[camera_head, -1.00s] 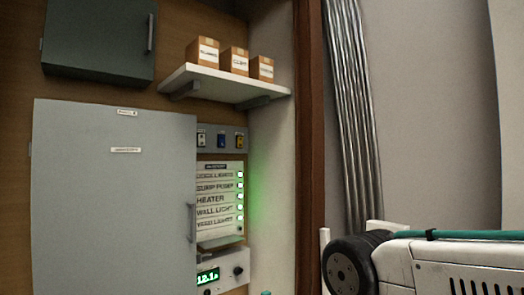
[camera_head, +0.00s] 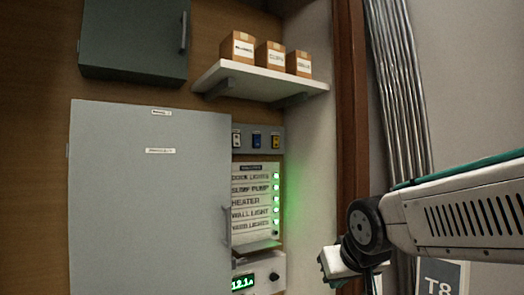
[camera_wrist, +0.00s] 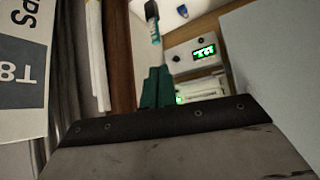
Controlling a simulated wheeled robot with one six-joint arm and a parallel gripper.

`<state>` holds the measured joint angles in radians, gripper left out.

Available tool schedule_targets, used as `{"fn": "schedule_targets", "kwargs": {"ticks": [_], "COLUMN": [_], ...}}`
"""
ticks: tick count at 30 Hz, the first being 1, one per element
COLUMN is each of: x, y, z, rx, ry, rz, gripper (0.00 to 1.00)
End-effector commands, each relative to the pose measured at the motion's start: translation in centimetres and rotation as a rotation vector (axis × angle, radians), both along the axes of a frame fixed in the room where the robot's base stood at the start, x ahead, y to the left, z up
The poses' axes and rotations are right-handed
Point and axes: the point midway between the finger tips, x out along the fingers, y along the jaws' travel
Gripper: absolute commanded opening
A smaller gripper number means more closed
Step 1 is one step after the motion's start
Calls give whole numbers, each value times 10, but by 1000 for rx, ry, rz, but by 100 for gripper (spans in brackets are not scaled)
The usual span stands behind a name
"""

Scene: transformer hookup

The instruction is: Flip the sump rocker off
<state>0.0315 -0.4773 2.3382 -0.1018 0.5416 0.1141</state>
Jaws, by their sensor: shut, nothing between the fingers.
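A strip of three small rockers (camera_head: 256,140), white, blue and yellow, is on the back wall right of a large grey door. Below it, a label panel (camera_head: 256,201) has a SUMP PUMP line (camera_head: 255,189) with a lit green lamp (camera_head: 276,188) at its right end. I cannot tell which rocker is the sump one, or its position. My gripper (camera_wrist: 156,84) shows in the wrist view as teal fingers, shut and empty, apart from the panel. In the head view my wrist is low and right of the panel; the fingers cannot be made out there.
The grey door (camera_head: 150,210) stands left of the panel. A shelf (camera_head: 265,80) with three cartons (camera_head: 270,53) is above. A display unit (camera_head: 257,277) is below. A brown post (camera_head: 352,110) and pipes (camera_head: 400,110) stand right. A T8 sign (camera_head: 441,279) is low right.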

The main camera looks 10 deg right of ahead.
Motion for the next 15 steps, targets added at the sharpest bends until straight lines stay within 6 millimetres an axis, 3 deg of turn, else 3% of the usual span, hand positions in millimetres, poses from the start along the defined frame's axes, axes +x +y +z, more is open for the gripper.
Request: {"fn": "schedule_targets", "kwargs": {"ticks": [1,6,10,12,15], "x": [43,164,232,257,279], "y": [-4,-7,-2,3,9], "z": [19,96,150,174,197], "rx": [-1,11,46,72,113], "ry": [-116,-549,-870,-1027,-1214], "rz": [-3,31,98,144,212], "gripper": [0,0,0,0,0]}}
